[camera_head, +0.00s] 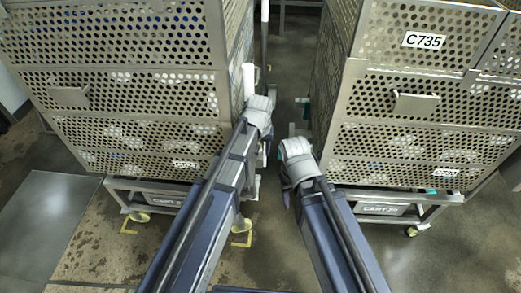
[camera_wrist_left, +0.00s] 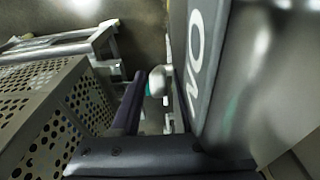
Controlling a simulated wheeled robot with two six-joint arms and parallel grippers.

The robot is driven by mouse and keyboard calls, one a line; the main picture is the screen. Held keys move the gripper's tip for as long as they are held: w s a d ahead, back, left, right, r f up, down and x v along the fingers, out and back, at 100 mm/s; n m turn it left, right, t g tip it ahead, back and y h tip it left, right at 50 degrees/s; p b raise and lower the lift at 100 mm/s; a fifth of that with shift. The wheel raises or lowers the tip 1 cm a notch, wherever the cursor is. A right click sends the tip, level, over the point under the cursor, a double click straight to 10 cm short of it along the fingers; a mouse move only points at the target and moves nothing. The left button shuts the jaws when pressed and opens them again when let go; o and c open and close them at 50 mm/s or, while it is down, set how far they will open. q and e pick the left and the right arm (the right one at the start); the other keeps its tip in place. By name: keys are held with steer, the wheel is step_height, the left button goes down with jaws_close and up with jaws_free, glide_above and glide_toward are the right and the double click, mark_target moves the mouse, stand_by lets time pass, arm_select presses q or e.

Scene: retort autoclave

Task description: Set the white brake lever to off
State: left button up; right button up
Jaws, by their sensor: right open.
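A white upright rod (camera_head: 248,78) stands at the inner edge of the left cart, just beyond my left wrist in the head view; I cannot tell if it is the brake lever. In the left wrist view a white rounded-end piece (camera_wrist_left: 157,80) shows between the fingers of my left gripper (camera_wrist_left: 155,100), apparently apart from them; it may be the lever. My left gripper (camera_head: 262,122) looks open, low beside the left cart. A dark panel with white lettering, seemingly "ON" (camera_wrist_left: 195,55), is close on the right there. My right gripper (camera_head: 292,170) is open, beside the right cart; its fingertips are mostly hidden.
The left perforated cart (camera_head: 120,55) and right perforated cart (camera_head: 430,75), labelled C735, flank a narrow gap holding both arms. Their wheeled frames stand low. A grey floor plate (camera_head: 45,220) lies at the left. Open floor (camera_head: 465,255) shows at lower right.

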arm_select(q)
steer(key=shift+o, duration=0.2)
steer(key=shift+r, duration=0.1)
steer(key=r+p, duration=0.5)
steer(key=s+r+p, duration=0.1)
steer(key=r+p, duration=0.1)
steer(key=p, duration=0.1)
steer(key=shift+s+r, duration=0.1)
steer(key=shift+r, duration=0.25)
steer(key=shift+f, duration=0.1)
